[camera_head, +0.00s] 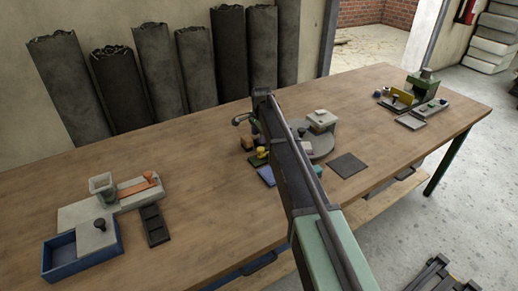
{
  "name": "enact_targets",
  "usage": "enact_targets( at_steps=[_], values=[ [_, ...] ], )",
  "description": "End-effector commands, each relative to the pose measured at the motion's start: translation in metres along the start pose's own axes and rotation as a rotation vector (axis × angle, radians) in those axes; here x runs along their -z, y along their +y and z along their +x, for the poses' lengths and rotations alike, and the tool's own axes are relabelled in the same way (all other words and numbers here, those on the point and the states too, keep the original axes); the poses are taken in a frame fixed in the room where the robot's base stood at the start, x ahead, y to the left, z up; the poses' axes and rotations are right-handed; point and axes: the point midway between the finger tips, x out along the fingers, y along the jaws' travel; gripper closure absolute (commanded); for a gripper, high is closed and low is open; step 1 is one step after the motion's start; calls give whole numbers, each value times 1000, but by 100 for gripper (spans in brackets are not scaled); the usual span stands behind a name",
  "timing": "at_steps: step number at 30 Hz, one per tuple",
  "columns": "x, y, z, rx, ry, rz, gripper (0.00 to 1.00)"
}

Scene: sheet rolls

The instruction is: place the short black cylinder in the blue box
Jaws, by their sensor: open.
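The blue box (88,265) is an open, shallow tray at the front left of the wooden table. A small black knob-like piece (100,225) stands upright on a grey block beside the box. It may be the short black cylinder, but I cannot tell for sure at this size. My gripper (238,121) is small in view, past the far end of my arm, above the middle of the table. It is open and looks empty. It is well to the right of the box and the black piece, touching neither. My arm hides part of the table's middle.
A grey cup (102,186), an orange-handled piece (140,188) and a dark slotted tray (155,225) stand near the box. Small coloured blocks and a round grey plate (322,146) lie around my arm. Dark sheet rolls (120,90) lean on the wall. Bare wood separates the left and middle groups.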

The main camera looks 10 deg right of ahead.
Motion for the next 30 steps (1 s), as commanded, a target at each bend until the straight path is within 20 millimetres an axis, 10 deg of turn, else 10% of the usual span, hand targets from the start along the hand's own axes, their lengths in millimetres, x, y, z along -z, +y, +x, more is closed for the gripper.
enact_targets(
  at_steps=[5, 11, 21, 30],
  values=[
    [-1, 0, 39, 0, 0, 0, 45],
    [-1, 0, 34, 0, 0, 0, 45],
    [-1, 0, 34, 0, 0, 0, 90],
    [-1, 0, 28, 0, 0, 0, 91]
  ],
)
